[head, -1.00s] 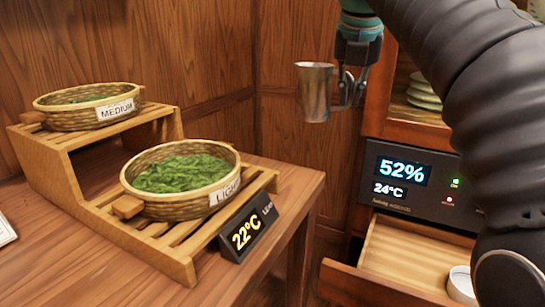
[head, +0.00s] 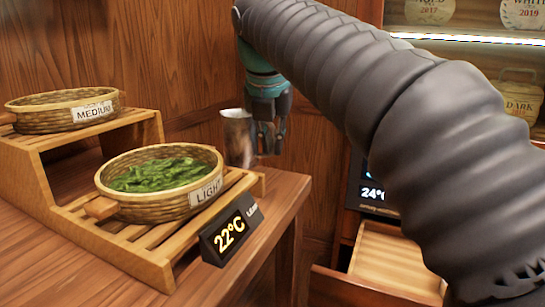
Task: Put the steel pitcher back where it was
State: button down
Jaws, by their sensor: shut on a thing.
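The steel pitcher (head: 238,138) is upright at the middle of the head view, just behind and right of the light-tea basket. My gripper (head: 266,141) points down and is shut on the pitcher's right side, where the handle is. The fingers hide part of that side. The pitcher's base is near the back right corner of the wooden table (head: 283,193). I cannot tell whether it touches the table or hangs above or behind it.
A slatted two-step stand (head: 140,255) bears the LIGHT basket (head: 160,207) and MEDIUM basket (head: 60,119). A 22°C display (head: 230,232) stands at its front right. An open drawer (head: 385,262) juts out at the right. My arm hides much of the cabinet.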

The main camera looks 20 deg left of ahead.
jog(key=shift+f, duration=1.2)
jog(key=shift+f+b, duration=0.1)
jog(key=shift+b, duration=0.2)
jog(key=c, duration=1.3)
grip_release()
jog(key=shift+o, duration=0.2)
jog(key=p+v, duration=0.4)
jog(key=v, duration=0.8)
